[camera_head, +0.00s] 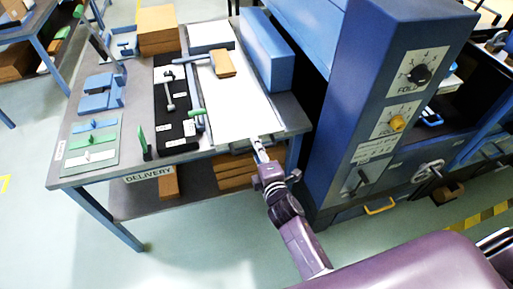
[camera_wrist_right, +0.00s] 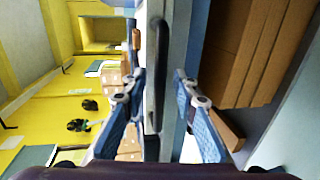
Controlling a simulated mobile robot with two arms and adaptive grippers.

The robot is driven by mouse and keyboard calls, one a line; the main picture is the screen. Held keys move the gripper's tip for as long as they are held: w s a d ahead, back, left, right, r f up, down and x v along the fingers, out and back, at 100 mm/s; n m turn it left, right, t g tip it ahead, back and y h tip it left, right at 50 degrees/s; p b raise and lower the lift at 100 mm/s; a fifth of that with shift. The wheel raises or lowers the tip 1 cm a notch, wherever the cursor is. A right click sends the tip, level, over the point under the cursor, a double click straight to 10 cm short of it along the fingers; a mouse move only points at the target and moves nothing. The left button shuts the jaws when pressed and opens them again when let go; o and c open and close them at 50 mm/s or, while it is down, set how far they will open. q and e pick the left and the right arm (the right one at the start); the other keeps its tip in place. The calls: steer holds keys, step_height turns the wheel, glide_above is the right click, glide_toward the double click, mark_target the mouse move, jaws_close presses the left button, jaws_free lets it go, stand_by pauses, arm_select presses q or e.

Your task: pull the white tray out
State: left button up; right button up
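The white tray (camera_head: 240,108) lies flat along the right part of the table, its front end at the table's near edge. A small wood-coloured block lies on its far half. My right gripper (camera_head: 260,148) is at the tray's front edge. In the right wrist view my right gripper (camera_wrist_right: 160,88) is open, its two blue-padded fingers apart, one on each side of a pale front edge with a dark bar handle (camera_wrist_right: 158,65). I cannot tell whether either finger touches it. My left gripper is not in view.
A blue machine (camera_head: 372,95) with knobs stands close on the right. A long blue box (camera_head: 266,50) lies beside the tray. A black board with tools (camera_head: 172,105) lies left of it. Brown boxes (camera_head: 234,172) sit on the shelf below. The floor in front is clear.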

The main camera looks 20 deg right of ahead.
steer(key=shift+w, duration=0.1)
steer(key=shift+c, duration=0.7)
jaws_close()
